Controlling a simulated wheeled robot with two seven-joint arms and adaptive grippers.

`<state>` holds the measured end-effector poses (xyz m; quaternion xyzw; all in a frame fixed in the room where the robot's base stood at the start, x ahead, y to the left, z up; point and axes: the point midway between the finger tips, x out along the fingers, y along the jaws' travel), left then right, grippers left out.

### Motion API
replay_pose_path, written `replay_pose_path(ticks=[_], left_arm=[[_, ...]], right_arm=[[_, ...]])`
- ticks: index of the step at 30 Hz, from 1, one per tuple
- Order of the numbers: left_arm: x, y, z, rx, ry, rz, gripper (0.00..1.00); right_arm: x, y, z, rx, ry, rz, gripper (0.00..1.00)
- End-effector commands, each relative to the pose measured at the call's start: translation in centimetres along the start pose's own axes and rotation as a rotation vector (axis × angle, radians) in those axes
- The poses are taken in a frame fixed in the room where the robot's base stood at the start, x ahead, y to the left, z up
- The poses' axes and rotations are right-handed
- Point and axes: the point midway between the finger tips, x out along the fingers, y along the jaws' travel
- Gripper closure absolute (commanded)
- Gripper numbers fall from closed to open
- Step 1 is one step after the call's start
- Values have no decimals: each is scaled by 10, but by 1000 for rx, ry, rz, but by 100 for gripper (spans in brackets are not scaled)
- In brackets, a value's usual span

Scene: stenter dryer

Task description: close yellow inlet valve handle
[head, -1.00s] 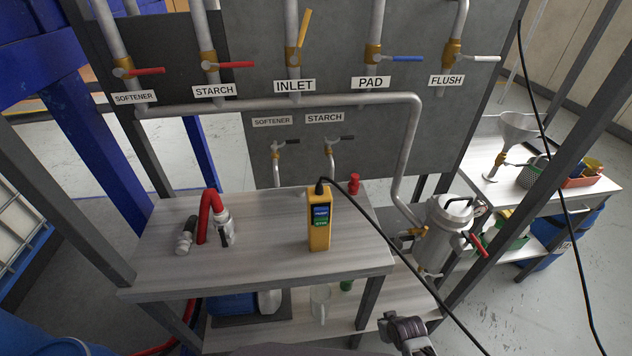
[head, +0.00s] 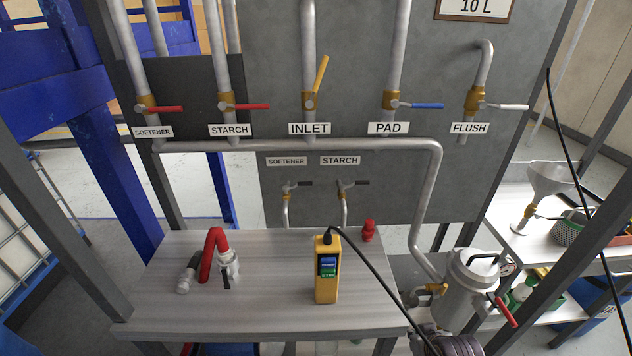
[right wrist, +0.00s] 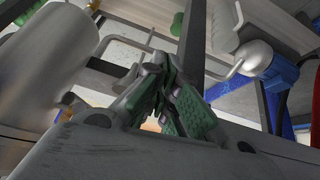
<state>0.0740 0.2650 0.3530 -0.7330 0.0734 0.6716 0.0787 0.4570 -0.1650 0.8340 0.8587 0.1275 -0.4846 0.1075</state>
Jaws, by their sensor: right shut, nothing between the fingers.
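The yellow inlet valve handle (head: 321,75) is on the brass valve body (head: 309,102) above the INLET label (head: 309,129). The handle points up along the pipe, tilted slightly to the right. No gripper touches it. In the right wrist view, my right gripper (right wrist: 163,88) has its green-padded fingers shut with nothing between them. It is low, near a metal vessel and below the bench parts. In the head view, only a part of my right arm shows at the bottom edge. My left gripper is not in view.
Red softener (head: 165,109) and starch (head: 252,106) handles, a blue pad handle (head: 428,105) and a white flush handle (head: 512,107) flank the inlet, all sideways.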

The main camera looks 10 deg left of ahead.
Motion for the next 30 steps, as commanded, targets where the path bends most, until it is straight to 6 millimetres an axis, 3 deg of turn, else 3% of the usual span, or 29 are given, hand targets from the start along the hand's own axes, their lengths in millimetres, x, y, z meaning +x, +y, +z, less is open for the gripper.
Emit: replay_pose_path(ticks=[10, 20, 27, 30], left_arm=[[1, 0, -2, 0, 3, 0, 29], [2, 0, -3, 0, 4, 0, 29], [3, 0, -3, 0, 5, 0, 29], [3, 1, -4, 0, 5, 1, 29]], right_arm=[[-52, -2, -29, -21, 49, -1, 100], [-97, -12, -94, -107, 189, -5, 100], [-141, -23, -139, -181, 300, -5, 100], [-144, -27, -155, -211, 335, -5, 100]])
